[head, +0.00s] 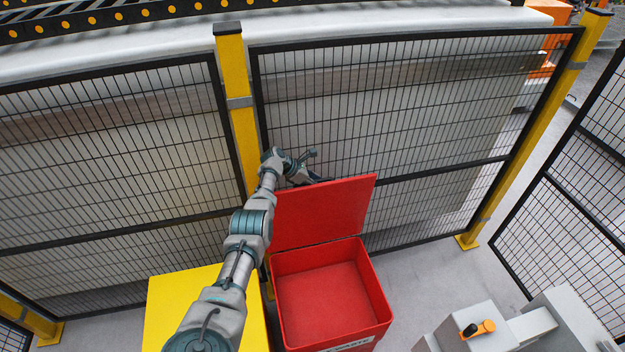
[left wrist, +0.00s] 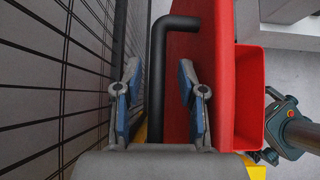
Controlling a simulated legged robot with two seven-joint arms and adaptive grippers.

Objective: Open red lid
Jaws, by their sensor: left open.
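The red lid (head: 325,210) stands raised, roughly upright, at the back edge of the open red bin (head: 380,305). The bin looks empty inside. My left gripper (head: 313,168) is behind the lid's top edge, on the fence side. In the left wrist view, the gripper (left wrist: 160,65) is open, with its two fingers apart. A black bent handle (left wrist: 157,75) on the red lid (left wrist: 208,80) shows between the fingers. I cannot tell whether a finger touches the handle or lid. The red bin (left wrist: 250,95) also shows to the right there. My right gripper is out of view.
A black mesh fence (head: 400,110) with yellow posts (head: 233,80) stands close behind the lid and gripper. A yellow box (head: 165,305) is left of the bin. A grey block with an orange-and-black switch (head: 478,329) is at lower right. Grey floor lies between.

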